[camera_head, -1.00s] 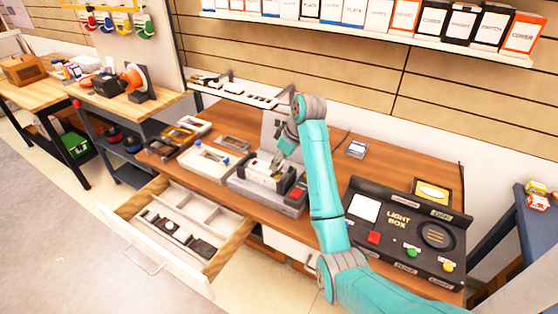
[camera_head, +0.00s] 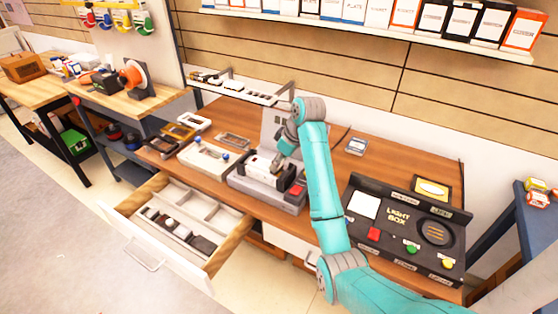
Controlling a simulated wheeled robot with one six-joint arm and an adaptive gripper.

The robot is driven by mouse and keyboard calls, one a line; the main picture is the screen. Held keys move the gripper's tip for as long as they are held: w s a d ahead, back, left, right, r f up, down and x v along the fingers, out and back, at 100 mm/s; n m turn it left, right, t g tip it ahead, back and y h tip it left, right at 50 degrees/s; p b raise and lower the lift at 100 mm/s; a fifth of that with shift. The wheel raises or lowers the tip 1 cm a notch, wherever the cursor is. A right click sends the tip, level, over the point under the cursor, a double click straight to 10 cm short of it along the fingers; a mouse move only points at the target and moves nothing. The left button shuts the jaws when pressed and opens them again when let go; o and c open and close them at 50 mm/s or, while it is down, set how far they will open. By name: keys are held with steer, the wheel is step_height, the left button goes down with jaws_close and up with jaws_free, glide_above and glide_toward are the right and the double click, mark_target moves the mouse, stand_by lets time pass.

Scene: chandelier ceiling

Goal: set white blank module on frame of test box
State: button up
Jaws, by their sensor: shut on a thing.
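The test box (camera_head: 240,187) is the grey unit with a raised back panel and a red button, on the wooden workbench. A dark frame with a white piece, which looks like the white blank module (camera_head: 262,169), shows on top of it. My gripper (camera_head: 276,165) is low over the test box, at the right end of the white piece, and is shut on it. The fingertips are small and partly hidden, so I cannot tell whether the module touches the frame.
A light box (camera_head: 399,252) with colored buttons stands to the right. A white tray (camera_head: 197,166) and several frames lie to the left. An open drawer (camera_head: 165,260) with dark and white modules juts out in front. A narrow shelf (camera_head: 238,91) runs behind.

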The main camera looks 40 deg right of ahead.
steer(key=shift+f, duration=0.7)
stand_by(0.7)
steer(key=o, duration=1.1)
